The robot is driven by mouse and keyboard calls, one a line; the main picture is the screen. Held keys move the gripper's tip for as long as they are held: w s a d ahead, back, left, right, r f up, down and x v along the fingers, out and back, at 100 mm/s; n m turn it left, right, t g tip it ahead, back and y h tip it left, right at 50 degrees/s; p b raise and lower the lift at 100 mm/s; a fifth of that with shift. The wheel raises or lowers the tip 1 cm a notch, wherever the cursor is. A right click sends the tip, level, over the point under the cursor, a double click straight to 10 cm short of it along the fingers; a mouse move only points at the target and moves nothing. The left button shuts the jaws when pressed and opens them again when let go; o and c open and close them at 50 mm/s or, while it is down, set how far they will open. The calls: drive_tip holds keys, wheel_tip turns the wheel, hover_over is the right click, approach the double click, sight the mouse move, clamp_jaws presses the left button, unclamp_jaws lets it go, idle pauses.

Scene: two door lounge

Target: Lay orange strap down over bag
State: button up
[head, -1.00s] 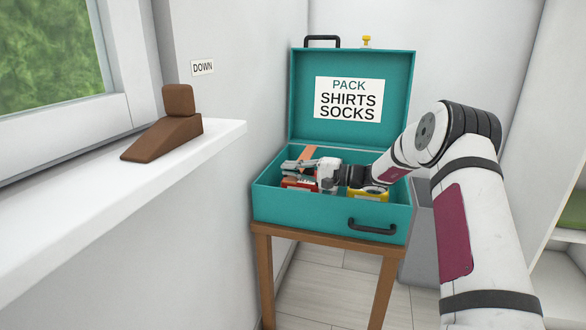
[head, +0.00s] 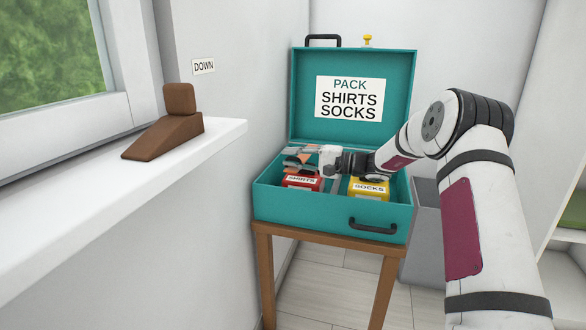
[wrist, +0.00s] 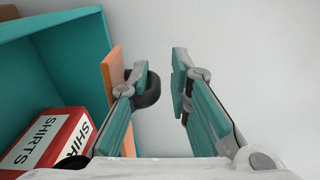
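The bag is an open teal case (head: 275,205) on a wooden stand, its lid upright and labelled "PACK SHIRTS SOCKS". Inside are a red box (head: 302,183) marked SHIRTS and a yellow box (head: 369,188) marked SOCKS. The orange strap (wrist: 112,72) stands up at the case's edge in the wrist view, against the outer side of the left finger; contact is hard to tell. In the head view my gripper mostly covers it. My gripper (head: 293,157) is above the boxes, pointing left. In the wrist view my gripper (wrist: 163,75) is open with nothing between its fingers.
A white wall is close on the left, with a sill (head: 190,150) bearing a brown wedge-shaped object (head: 168,135). A "DOWN" label (head: 203,66) is on the wall. A grey bin (head: 425,235) stands right of the case, and white shelving (head: 560,230) farther right.

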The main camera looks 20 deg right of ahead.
wheel_tip(320, 180, up, 6)
drive_tip(key=shift+r, duration=0.2)
drive_tip(key=shift+c, duration=0.5)
